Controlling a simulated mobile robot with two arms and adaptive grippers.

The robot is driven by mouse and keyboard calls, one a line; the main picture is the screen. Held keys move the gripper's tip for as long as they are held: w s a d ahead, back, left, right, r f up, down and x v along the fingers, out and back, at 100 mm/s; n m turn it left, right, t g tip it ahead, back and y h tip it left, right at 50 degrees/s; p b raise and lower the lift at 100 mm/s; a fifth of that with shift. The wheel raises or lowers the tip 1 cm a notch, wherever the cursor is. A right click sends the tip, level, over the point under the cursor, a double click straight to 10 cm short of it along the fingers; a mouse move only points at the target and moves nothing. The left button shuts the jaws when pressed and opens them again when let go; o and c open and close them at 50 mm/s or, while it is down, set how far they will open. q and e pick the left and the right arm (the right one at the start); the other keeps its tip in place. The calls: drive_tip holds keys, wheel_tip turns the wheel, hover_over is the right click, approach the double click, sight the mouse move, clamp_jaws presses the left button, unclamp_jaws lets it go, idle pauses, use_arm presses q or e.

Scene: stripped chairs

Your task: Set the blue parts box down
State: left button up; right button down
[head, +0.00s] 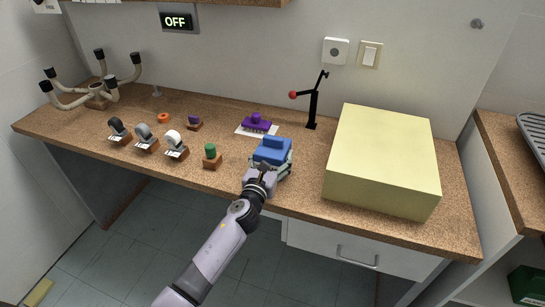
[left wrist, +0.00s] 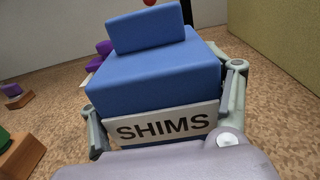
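The blue parts box (head: 272,152) is at the front middle of the worktop, at the end of my left arm. In the left wrist view the box (left wrist: 155,75) fills the middle, upright, with a raised block on top and a white "SHIMS" label facing me. My left gripper (head: 268,170) has one finger on each side of the box, and they look closed against its sides. The fingers also show in the left wrist view (left wrist: 164,108). I cannot tell whether the box's underside touches the worktop. My right gripper is not in view.
The cork-coloured worktop (head: 300,188) holds a large yellow block (head: 381,165) right of the box. A green knob piece (head: 211,156) stands close left, and a purple part (head: 257,122) lies on a white sheet behind. A black stand (head: 313,107) with a red ball is behind right.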

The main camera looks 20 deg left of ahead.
use_arm(q)
drive_tip(key=o, duration=0.5)
drive_tip(key=shift+c, duration=0.2)
drive_tip(key=shift+r, duration=0.2)
drive_tip(key=s, duration=1.2)
